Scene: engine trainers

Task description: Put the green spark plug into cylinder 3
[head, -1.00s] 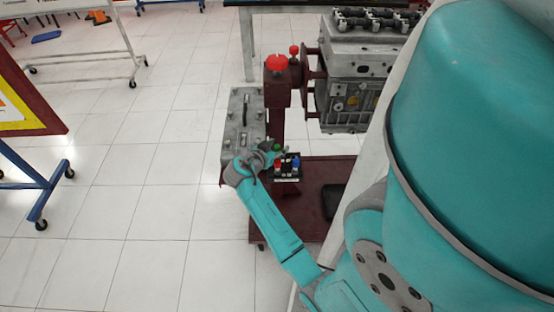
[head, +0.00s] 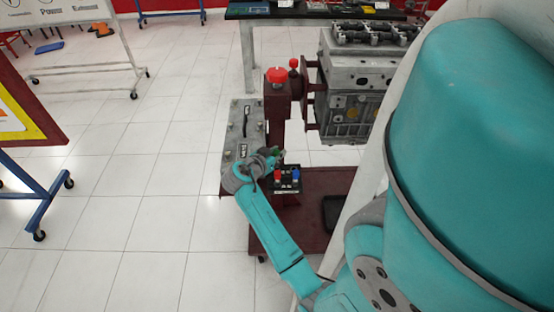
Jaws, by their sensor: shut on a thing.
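My gripper (head: 273,155) is shut on the green spark plug (head: 281,153), which shows only as a small green patch at the fingers. It is just above and behind the black rack (head: 287,187). A red plug (head: 277,175) and a blue plug (head: 295,175) stand in the rack. The grey cylinder block (head: 236,118) with its dark openings and small labels is left of the gripper, and my wrist covers its near end. The labels are too small to read, so I cannot tell which opening is cylinder 3.
A maroon stand (head: 277,110) with a red knob (head: 277,75) rises beside the block. A large engine (head: 350,100) hangs at its right. The maroon base (head: 318,185) holds a black tray (head: 333,212). Open tiled floor lies to the left.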

